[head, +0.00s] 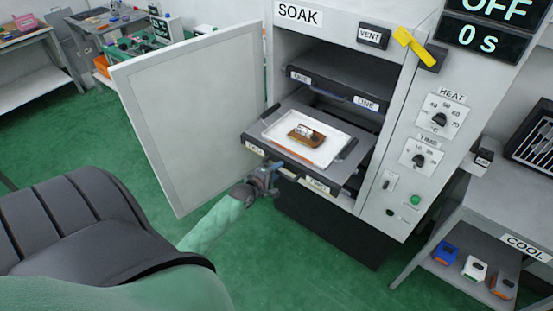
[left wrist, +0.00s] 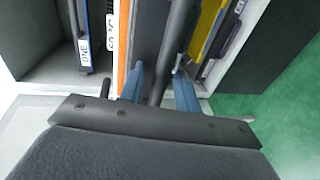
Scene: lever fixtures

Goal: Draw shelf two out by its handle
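Shelf two (head: 289,165) is the dark lower shelf of the SOAK cabinet, with small white labels on its front edge. It sticks out in front of shelf one above it. A white tray (head: 336,150) with a brown and silver piece (head: 306,135) rests on it. My left gripper (head: 268,179) is at the front edge of shelf two. In the left wrist view, its blue fingers (left wrist: 159,88) stand apart on either side of a dark bar (left wrist: 174,45), which looks like the handle. A gap shows beside the bar. My right gripper is not in view.
The cabinet door (head: 190,110) stands open to the left of the shelves. Shelf one (head: 335,88) is inside the cabinet, above. A control panel with knobs (head: 420,160) is on the right. A side table (head: 510,205) marked COOL stands at the right. Green floor is clear in front.

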